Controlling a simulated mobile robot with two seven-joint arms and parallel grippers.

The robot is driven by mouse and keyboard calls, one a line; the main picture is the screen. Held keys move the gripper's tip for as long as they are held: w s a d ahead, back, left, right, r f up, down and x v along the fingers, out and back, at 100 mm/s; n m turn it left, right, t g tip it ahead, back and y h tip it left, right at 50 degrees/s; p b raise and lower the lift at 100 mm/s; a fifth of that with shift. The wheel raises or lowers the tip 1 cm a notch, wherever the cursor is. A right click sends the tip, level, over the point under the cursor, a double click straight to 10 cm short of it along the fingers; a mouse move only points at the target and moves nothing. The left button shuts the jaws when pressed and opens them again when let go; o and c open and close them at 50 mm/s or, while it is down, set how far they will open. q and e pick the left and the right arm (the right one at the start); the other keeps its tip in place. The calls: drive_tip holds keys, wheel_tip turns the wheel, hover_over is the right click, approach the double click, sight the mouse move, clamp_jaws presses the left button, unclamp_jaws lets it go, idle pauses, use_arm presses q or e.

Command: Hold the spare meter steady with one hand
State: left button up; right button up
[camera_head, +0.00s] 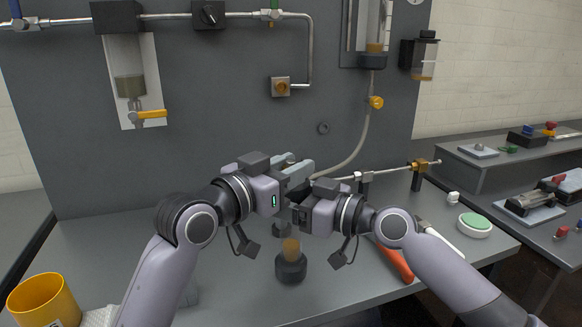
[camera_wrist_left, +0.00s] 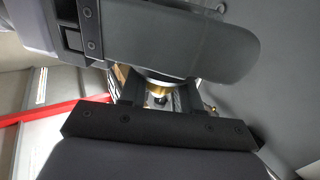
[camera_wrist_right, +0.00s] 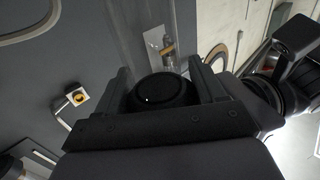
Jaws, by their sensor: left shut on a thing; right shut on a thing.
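My left gripper (camera_head: 301,174) and right gripper (camera_head: 297,203) meet close together above the bench, in front of the grey panel. The left one is shut on a part with a pale rim and brass-coloured centre (camera_wrist_left: 158,91), which seems to be the spare meter; its body is mostly hidden by the hands. The right one is shut on a dark round cap (camera_wrist_right: 162,91), seen end-on between its fingers in the right wrist view. I cannot tell whether the cap and the meter are joined. A dark cup-shaped part with a tan plug (camera_head: 291,265) stands upright on the bench below.
A yellow mug (camera_head: 44,302) stands at the bench's front left. An orange-handled tool (camera_head: 394,260) and a green-topped round dish (camera_head: 475,224) lie to the right. The panel carries a pipe, a mounted meter (camera_head: 373,60) and a hose (camera_head: 356,145). The left bench is mostly clear.

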use_arm(q)
drive_tip(key=shift+m+g+h, duration=0.8)
drive_tip(key=shift+g+h, duration=0.1)
drive_tip(key=o, duration=1)
drive_tip(key=shift+a, duration=0.1)
drive_tip(key=v, duration=1.2)
use_arm(e)
drive_tip(key=o, duration=1.4)
